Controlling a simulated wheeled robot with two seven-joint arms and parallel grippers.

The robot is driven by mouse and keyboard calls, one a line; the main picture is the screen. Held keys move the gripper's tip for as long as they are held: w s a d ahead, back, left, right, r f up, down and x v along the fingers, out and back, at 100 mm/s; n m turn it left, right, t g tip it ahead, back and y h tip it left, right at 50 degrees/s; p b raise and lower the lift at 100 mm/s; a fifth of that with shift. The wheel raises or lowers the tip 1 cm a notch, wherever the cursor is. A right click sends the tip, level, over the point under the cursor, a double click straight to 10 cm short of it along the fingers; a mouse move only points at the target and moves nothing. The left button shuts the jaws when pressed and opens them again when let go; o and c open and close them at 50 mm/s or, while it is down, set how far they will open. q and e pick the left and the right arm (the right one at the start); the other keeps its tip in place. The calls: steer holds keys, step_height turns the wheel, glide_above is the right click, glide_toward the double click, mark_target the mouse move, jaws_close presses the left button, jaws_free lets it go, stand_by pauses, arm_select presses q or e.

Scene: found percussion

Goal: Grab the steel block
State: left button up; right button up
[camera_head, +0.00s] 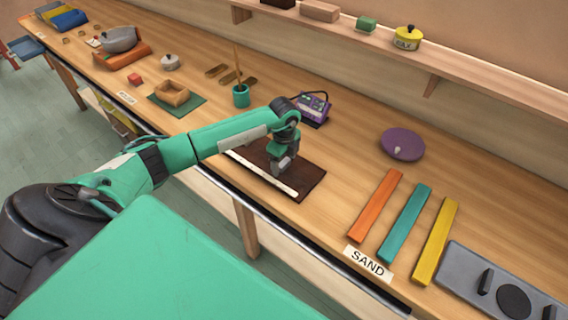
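My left arm, green and dark grey, comes in from the left. Its gripper (281,168) points down over a dark brown board (312,184) on the bench. A white strip runs along the board's near edge. The fingertips are small and grey at this distance, so I cannot tell whether they are open or shut. I cannot clearly make out a steel block; a grey shape at the fingertips could be part of the gripper or a block. My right gripper is not in view.
Right of the board lie a purple disc (402,144), orange (376,205), teal (404,223) and yellow (435,241) bars, and a SAND label (368,262). A purple device (313,107) stands behind the gripper, a teal cup (241,96) to its left. A shelf (470,75) runs above.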

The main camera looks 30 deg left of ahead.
arm_select(q)
steer(key=c, duration=1.1)
steer(key=shift+r, duration=0.15)
